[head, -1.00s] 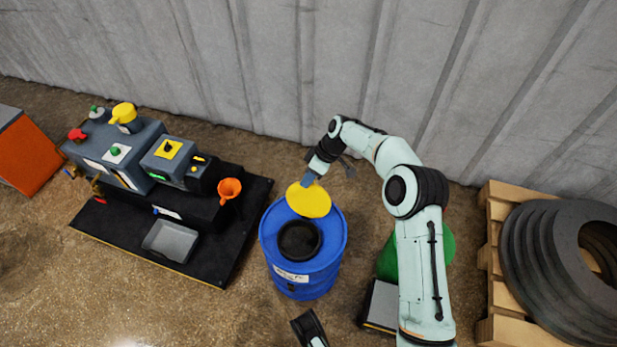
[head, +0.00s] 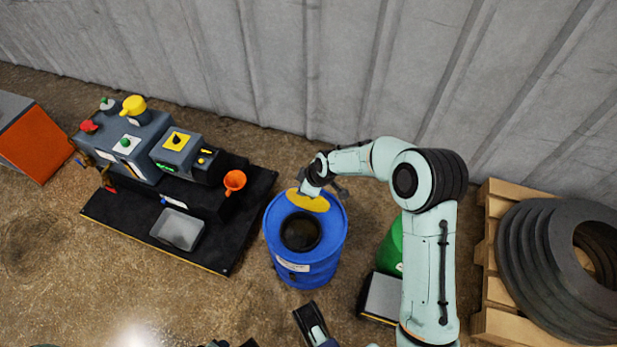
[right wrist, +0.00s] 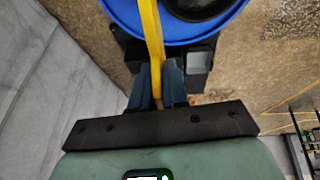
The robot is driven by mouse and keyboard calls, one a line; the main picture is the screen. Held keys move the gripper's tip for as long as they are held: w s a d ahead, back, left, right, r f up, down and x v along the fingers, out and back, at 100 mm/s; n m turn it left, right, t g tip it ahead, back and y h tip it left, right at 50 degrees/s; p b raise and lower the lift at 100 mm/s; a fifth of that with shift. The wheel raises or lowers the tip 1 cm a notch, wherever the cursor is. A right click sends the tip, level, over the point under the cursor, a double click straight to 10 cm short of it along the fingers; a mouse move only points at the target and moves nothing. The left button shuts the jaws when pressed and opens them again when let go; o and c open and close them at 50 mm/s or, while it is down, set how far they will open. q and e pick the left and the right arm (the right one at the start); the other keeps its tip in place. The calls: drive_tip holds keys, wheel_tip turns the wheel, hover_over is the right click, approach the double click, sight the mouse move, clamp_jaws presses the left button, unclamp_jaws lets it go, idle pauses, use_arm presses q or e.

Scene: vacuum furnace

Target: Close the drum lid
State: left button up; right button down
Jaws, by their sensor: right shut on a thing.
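The blue drum (head: 282,262) stands on the floor with a round dark opening (head: 301,231) in its top. The yellow lid (head: 307,201) stands tilted up at the back of the drum top, so the opening is uncovered. My right gripper (head: 306,189) is shut on the lid's upper edge. In the right wrist view the lid (right wrist: 152,40) shows edge-on between the fingers of my right gripper (right wrist: 157,80), with the blue drum top (right wrist: 125,15) beyond it.
A grey machine (head: 140,145) with an orange funnel (head: 235,181) stands on a black platform left of the drum. A green container (head: 392,245) is partly hidden behind my right arm. A pallet (head: 495,325) with grey rings is at right. A corrugated wall runs behind.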

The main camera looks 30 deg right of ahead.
use_arm(q)
drive_tip(key=shift+s+d+r, duration=0.2)
drive_tip(key=shift+s, duration=0.1)
use_arm(e)
drive_tip(key=shift+s+a+f, duration=0.3)
drive_tip(key=shift+s+a, duration=0.45)
drive_tip(key=shift+a, duration=0.15)
drive_tip(key=shift+s+a+f, duration=0.25)
drive_tip(key=shift+s+a, duration=0.5)
drive_tip(key=shift+a, duration=0.2)
drive_tip(key=c, duration=1.2)
unclamp_jaws()
drive_tip(key=shift+w, duration=0.1)
drive_tip(key=shift+d+r, duration=0.15)
drive_tip(key=shift+d, duration=0.05)
use_arm(q)
drive_tip(key=s+d+r+g+h+p, duration=0.1)
drive_tip(key=s+d+r+p, duration=0.1)
drive_tip(key=s+r+p, duration=0.1)
drive_tip(key=shift+s+d+r+g+p, duration=0.25)
drive_tip(key=shift+s+r+g+p, duration=0.15)
drive_tip(key=shift+s, duration=0.75)
use_arm(e)
drive_tip(key=v, duration=1.3)
